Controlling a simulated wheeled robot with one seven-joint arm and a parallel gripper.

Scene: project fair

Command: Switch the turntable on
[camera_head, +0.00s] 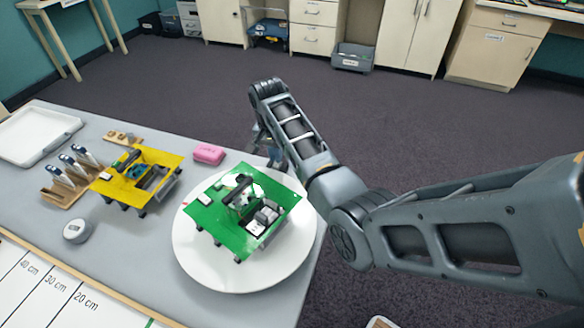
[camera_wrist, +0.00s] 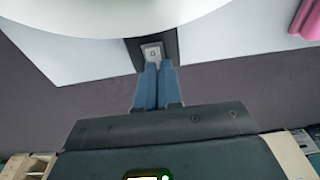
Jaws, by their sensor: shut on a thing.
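The turntable (camera_head: 198,262) is a white round disc at the near right of the table, with a green board (camera_head: 238,212) carrying a small model on top. In the wrist view the disc's pale rim (camera_wrist: 70,12) fills the upper edge. Below the rim, on a dark block, is a small light grey switch (camera_wrist: 152,50) with a round mark. My gripper (camera_wrist: 157,68) has its two blue fingers close together, with their tips at the switch's lower edge. I take them as shut on the switch, though the contact is small. In the head view my forearm partly hides the gripper.
A pink block (camera_head: 209,154) lies behind the turntable. A yellow board with a model (camera_head: 140,176), a grey round device (camera_head: 77,230), a wooden holder (camera_head: 62,192) and a white tray (camera_head: 35,135) stand further left. Open floor lies beyond the table's right edge.

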